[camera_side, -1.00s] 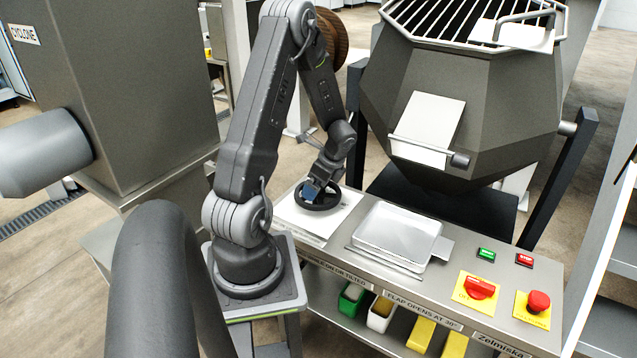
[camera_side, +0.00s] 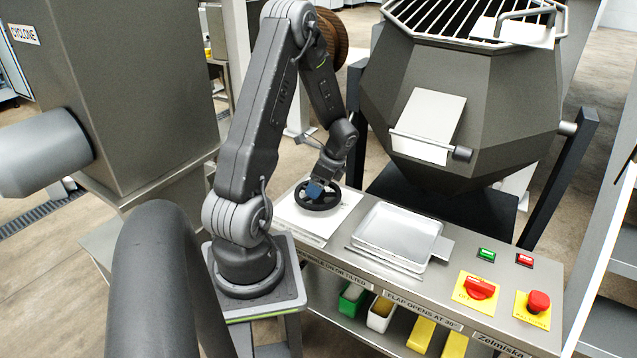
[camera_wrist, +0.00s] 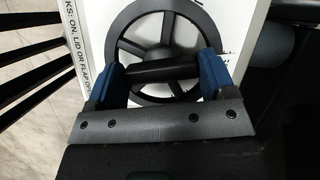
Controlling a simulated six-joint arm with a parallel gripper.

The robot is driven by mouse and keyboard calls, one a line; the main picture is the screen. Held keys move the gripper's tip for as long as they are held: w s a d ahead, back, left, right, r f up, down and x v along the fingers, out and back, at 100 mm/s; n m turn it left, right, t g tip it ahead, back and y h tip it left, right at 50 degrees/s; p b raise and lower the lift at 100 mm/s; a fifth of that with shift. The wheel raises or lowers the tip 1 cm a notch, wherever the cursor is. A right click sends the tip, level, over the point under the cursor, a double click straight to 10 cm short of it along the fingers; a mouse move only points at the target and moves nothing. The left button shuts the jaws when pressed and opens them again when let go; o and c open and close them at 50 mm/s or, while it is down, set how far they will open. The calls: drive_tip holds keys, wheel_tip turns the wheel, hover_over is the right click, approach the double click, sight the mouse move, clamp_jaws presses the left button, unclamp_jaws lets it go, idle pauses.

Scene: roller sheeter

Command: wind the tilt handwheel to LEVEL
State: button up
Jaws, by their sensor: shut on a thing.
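The black tilt handwheel (camera_side: 332,204) lies on a white plate on the bench, with its spokes showing in the wrist view (camera_wrist: 136,84). My gripper (camera_side: 318,190) is at the wheel's left side in the side view. In the wrist view its blue fingers (camera_wrist: 162,72) are shut on the wheel's dark handle (camera_wrist: 160,71), one at each end. The grey hopper (camera_side: 465,110) hangs in its frame behind the bench, with its white flap (camera_side: 428,125) on the front. The LEVEL mark cannot be read in either view.
A metal tray (camera_side: 398,232) sits right of the wheel. Green and red buttons, a red rotary switch (camera_side: 479,288) and a red emergency stop (camera_side: 539,300) are on the bench's right end. A thick dark pipe (camera_side: 155,285) stands in the foreground.

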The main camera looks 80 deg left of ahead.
drive_tip(key=n+h, duration=0.1)
drive_tip(key=n, duration=0.2)
drive_tip(key=n+h, duration=0.1)
drive_tip(key=n, duration=0.2)
drive_tip(key=shift+g, duration=0.3)
drive_tip(key=n+h, duration=0.1)
drive_tip(key=n, duration=0.2)
drive_tip(key=n+h, duration=0.1)
drive_tip(key=n, duration=0.2)
drive_tip(key=shift+a+h, duration=0.15)
drive_tip(key=shift+h, duration=0.15)
drive_tip(key=shift+n, duration=0.3)
drive_tip(key=o, duration=0.9)
drive_tip(key=v, duration=1.3)
drive_tip(key=shift+s+a+r, duration=0.1)
drive_tip(key=shift+r, duration=0.4)
